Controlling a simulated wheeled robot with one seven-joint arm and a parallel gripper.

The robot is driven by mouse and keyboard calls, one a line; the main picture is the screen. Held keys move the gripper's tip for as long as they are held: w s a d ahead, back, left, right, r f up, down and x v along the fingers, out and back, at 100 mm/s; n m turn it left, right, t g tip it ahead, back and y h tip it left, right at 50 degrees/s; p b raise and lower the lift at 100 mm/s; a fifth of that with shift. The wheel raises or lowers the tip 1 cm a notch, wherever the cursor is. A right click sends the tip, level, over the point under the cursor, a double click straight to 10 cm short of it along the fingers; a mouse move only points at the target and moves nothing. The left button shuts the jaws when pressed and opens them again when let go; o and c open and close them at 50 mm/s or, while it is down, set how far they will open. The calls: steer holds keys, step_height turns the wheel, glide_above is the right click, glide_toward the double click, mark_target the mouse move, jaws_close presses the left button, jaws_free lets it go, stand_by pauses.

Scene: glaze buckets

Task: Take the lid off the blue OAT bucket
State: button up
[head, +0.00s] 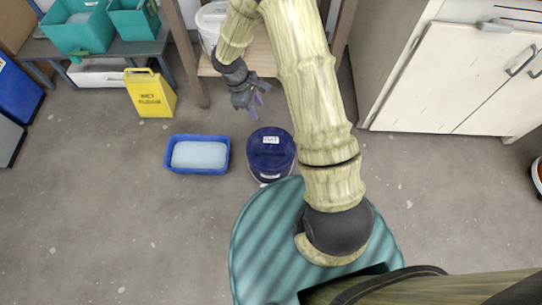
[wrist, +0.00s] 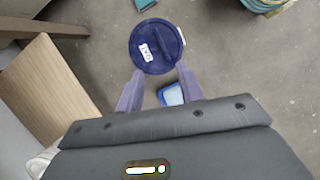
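The blue bucket (head: 270,154) stands on the floor just in front of my base, with a dark blue lid on top and a white label that seems to read OAT. In the wrist view its round lid (wrist: 156,46) shows beyond my fingertips, with a raised bar across it and the label to the left. The lid appears to be seated on the bucket. My gripper (head: 254,105) is above and behind the bucket in the head view, apart from it. In the wrist view my gripper (wrist: 158,78) has its two purple fingers spread, with nothing between them.
A blue tub (head: 198,154) with pale contents sits left of the bucket. A yellow wet-floor sign (head: 150,93) stands farther back. A wooden shelf with a white bucket (head: 211,22) is behind my gripper. A white cabinet (head: 450,75) is at right. Floor between is clear.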

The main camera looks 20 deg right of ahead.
step_height(320, 180, down, 17)
steer(key=w+a+n+b, duration=0.1)
steer(key=w+n+b, duration=0.1)
steer(key=b, duration=0.5)
steer(key=shift+w+a+f+n+h+b, duration=0.15)
steer(key=shift+w+a+n+h+b, duration=0.15)
steer(key=shift+w+a+n+h, duration=0.1)
steer(key=b, duration=0.5)
glide_above(270, 152)
steer(key=w+a, duration=0.1)
steer(key=a, duration=0.1)
steer(key=f, duration=1.1)
steer(key=shift+w+f, duration=0.15)
steer(key=shift+w, duration=0.05)
steer(key=b+x, duration=0.4)
steer(key=x, duration=0.1)
steer(key=shift+s+f, duration=0.15)
steer(key=shift+s, duration=0.1)
jaws_close()
